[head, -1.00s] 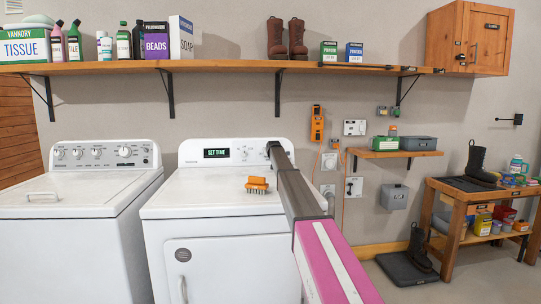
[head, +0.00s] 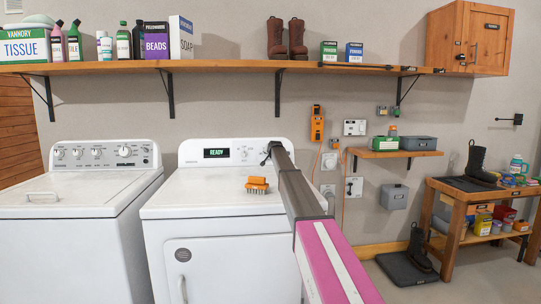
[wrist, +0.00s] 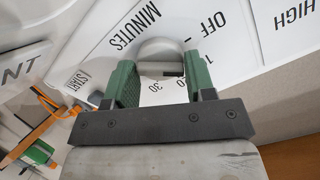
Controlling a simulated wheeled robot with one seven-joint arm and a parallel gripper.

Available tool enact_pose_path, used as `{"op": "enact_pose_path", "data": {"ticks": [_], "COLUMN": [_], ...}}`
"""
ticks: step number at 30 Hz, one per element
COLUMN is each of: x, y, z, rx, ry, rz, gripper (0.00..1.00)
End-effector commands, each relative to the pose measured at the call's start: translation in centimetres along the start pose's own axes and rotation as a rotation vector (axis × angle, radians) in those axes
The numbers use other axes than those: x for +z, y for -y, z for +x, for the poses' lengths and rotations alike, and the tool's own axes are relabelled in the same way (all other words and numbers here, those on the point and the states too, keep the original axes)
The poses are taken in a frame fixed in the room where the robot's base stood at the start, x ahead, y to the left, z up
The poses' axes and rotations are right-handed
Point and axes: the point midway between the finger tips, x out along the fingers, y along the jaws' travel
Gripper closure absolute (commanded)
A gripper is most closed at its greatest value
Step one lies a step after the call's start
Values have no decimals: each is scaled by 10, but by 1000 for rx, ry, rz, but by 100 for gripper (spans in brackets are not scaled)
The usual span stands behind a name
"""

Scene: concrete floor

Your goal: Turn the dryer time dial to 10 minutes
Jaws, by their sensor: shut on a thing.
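The time dial (wrist: 160,52) is a round light-grey knob on the dryer's white panel. In the wrist view its scale shows "MINUTES", "OFF" and "30"; other numbers are partly hidden. My gripper (wrist: 160,80) is shut on the dial, with a green-padded finger on each side. I cannot tell which mark the dial points to. In the head view my gripper (head: 271,152) is at the right end of the dryer's panel, and my arm hides the dial. The dryer (head: 215,205) has a lit display (head: 217,153) reading "READY".
An orange brush (head: 257,185) lies on the dryer top, left of my arm. A white washer (head: 85,205) stands to the left. A long wooden shelf (head: 225,67) runs above. A wooden bench (head: 455,195) stands at the right.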

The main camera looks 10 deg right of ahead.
Motion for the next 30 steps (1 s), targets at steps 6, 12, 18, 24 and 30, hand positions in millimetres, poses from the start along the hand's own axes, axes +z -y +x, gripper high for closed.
{"op": "enact_pose_path", "data": {"ticks": [6, 12, 18, 24, 30], "x": [0, 0, 0, 0, 0], "y": [0, 0, 0, 0, 0], "z": [0, 0, 0, 0, 0], "rx": [-5, -7, -7, -7, -7], "ry": [-1, -1, -1, -1, -1], "rz": [72, 95, 97, 96, 95], "gripper": [74, 74, 74, 30, 24]}}
